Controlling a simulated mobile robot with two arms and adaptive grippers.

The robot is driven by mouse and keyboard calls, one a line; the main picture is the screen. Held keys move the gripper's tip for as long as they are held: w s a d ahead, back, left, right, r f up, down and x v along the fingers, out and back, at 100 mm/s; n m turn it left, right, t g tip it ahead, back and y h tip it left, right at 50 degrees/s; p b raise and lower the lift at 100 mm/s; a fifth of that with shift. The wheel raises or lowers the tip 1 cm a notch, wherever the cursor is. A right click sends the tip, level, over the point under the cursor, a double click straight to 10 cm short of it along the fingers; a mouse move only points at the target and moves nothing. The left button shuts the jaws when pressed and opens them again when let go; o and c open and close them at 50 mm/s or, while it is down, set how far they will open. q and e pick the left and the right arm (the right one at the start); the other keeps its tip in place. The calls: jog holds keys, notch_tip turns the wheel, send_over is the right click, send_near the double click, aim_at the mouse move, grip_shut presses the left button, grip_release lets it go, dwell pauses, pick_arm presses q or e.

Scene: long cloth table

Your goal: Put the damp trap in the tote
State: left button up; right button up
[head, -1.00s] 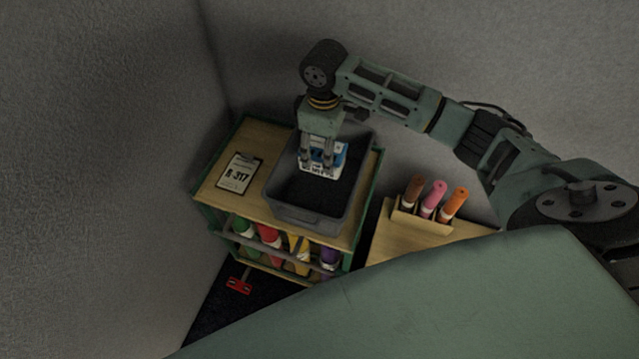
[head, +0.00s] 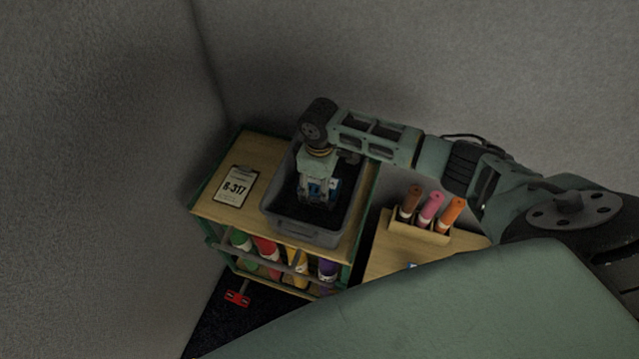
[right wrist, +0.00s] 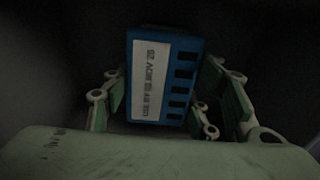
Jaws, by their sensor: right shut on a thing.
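The damp trap is a blue box with a white printed label and dark slots; it fills the middle of the right wrist view (right wrist: 163,80) and shows small in the head view (head: 333,189). My right gripper (head: 318,196) is shut on it, with fingers on both sides of the box. The gripper and damp trap are down inside the grey tote (head: 300,232), within its walls. I cannot tell whether the box touches the tote floor. My left gripper is not in view.
The tote stands on a wooden-topped cart with a clipboard (head: 237,187) to its left. Several coloured rolls (head: 265,248) sit on the shelf below. A wooden holder with brown, pink and orange rolls (head: 430,208) stands at the right. Walls close in behind and left.

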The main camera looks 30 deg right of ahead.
aim_at(319, 184)
jog(key=o, duration=1.5)
jog(key=shift+f, duration=0.1)
jog(key=shift+o, duration=0.2)
notch_tip(319, 184, up, 12)
jog(key=shift+r, duration=0.2)
